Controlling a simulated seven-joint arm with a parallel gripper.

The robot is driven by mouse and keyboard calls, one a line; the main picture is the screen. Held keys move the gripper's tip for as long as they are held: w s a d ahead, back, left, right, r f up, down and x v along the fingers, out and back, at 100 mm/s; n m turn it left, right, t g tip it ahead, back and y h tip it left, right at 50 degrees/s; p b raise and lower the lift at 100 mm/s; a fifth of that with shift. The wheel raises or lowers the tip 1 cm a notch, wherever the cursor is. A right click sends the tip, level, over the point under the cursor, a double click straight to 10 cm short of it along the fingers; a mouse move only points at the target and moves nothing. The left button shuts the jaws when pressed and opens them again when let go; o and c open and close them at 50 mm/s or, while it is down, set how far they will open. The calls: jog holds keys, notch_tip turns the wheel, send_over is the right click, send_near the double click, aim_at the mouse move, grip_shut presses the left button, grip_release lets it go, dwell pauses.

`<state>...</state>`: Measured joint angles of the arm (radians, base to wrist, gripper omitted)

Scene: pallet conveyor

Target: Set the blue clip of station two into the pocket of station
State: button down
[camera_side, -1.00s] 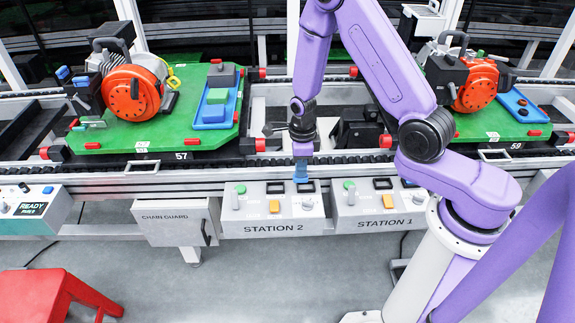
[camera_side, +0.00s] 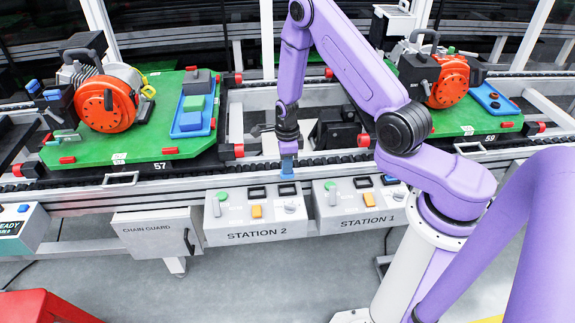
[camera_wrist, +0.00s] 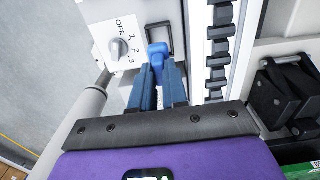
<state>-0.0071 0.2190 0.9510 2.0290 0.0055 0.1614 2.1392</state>
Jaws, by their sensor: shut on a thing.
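My gripper (camera_side: 288,152) points down over the right part of the Station 2 box (camera_side: 222,236). It is shut on the blue clip (camera_wrist: 158,50), which shows between the blue fingers in the wrist view. The clip is by the dark-framed pocket (camera_wrist: 153,31) beside the selector knob; I cannot tell whether it touches or enters it. In the side view the clip and the fingers run together, just above the right-hand pocket of the box. Station 2's other pocket (camera_side: 257,191) looks empty and dark.
The Station 1 box (camera_side: 340,222) stands close on the right, with a blue piece (camera_side: 389,180) in its right pocket. The conveyor rail runs behind. A green pallet (camera_side: 140,152) with an orange motor stands at left, another pallet (camera_side: 490,125) at right. A red stool (camera_side: 40,305) is at lower left.

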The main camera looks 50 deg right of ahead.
aim_at(287, 178)
jog(key=shift+f, duration=3.15)
jog(key=c, duration=1.1)
grip_release()
jog(key=shift+o, duration=0.2)
notch_tip(287, 178, up, 17)
jog(key=shift+r, duration=0.15)
